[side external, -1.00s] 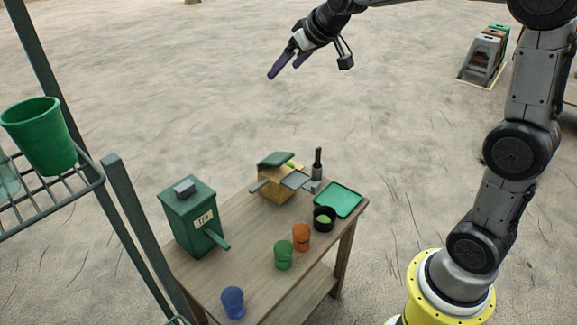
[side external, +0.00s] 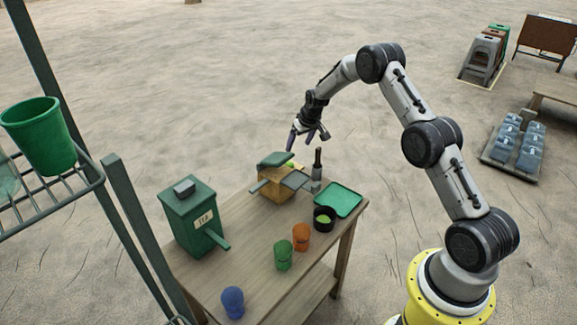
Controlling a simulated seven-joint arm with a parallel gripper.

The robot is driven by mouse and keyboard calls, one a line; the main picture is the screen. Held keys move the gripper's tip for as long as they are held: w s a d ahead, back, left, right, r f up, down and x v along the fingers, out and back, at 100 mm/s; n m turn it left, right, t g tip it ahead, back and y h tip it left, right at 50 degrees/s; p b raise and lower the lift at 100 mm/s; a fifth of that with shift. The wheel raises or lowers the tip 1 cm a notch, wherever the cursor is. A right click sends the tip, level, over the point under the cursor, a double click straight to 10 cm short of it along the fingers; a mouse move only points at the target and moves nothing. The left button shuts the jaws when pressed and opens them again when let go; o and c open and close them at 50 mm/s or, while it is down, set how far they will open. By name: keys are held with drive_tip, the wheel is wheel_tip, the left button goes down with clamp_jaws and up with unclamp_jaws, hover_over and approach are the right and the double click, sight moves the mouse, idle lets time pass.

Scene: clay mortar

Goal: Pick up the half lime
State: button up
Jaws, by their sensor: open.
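I cannot make out for certain which thing is the half lime. Small yellow-green pieces (side external: 291,165) show at the open top of a tan box (side external: 275,194) with dark green and grey flaps. Something light green (side external: 324,219) also shows inside a black bowl (side external: 325,228) near the table's right edge. My gripper (side external: 308,142) is open and empty, with its dark fingers spread and pointing down. In the picture it is just above and slightly right of the box's open top, apart from it. How far above is hard to tell.
A green tray (side external: 338,199) lies behind the black bowl. Orange (side external: 301,238), green (side external: 284,256) and blue (side external: 233,303) cups stand in front. A green tea dispenser (side external: 190,218) stands left on the wooden table (side external: 250,255).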

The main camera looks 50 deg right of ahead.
sight(290, 163)
drive_tip(key=x, duration=1.2)
drive_tip(key=shift+w+a+f, duration=0.2)
drive_tip(key=shift+w, duration=0.1)
clamp_jaws()
